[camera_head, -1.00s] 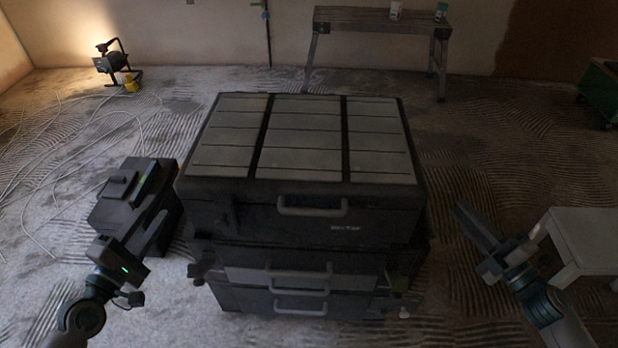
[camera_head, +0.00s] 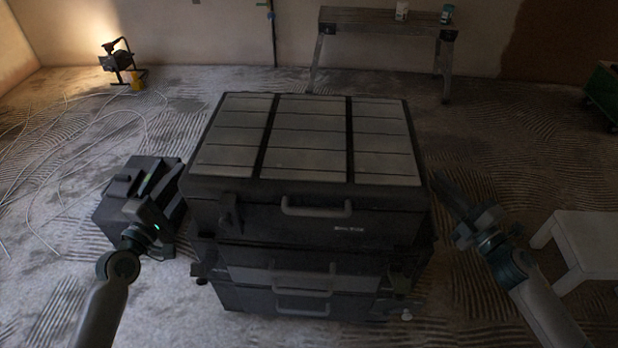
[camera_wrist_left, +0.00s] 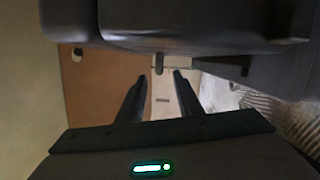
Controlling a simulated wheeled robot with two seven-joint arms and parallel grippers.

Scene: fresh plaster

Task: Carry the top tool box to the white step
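The top tool box (camera_head: 315,212) is a large dark box with pale lid panels and a front handle. It sits on a stack of similar lower boxes (camera_head: 300,283). The white step (camera_head: 592,240) is at the right edge. My left gripper (camera_head: 170,188) is beside the box's left side, apparently apart from it. In the left wrist view its two fingers (camera_wrist_left: 158,85) are spread and empty below a dark box surface (camera_wrist_left: 200,35). My right gripper (camera_head: 445,192) is close to the box's right side. Its fingers are seen edge-on, so their opening is unclear.
A dark case (camera_head: 125,200) stands on the floor left of the stack, partly behind my left gripper. A work lamp (camera_head: 118,62) and loose cable lie farther left. A trestle bench (camera_head: 385,22) stands at the back. Ridged floor is open between stack and step.

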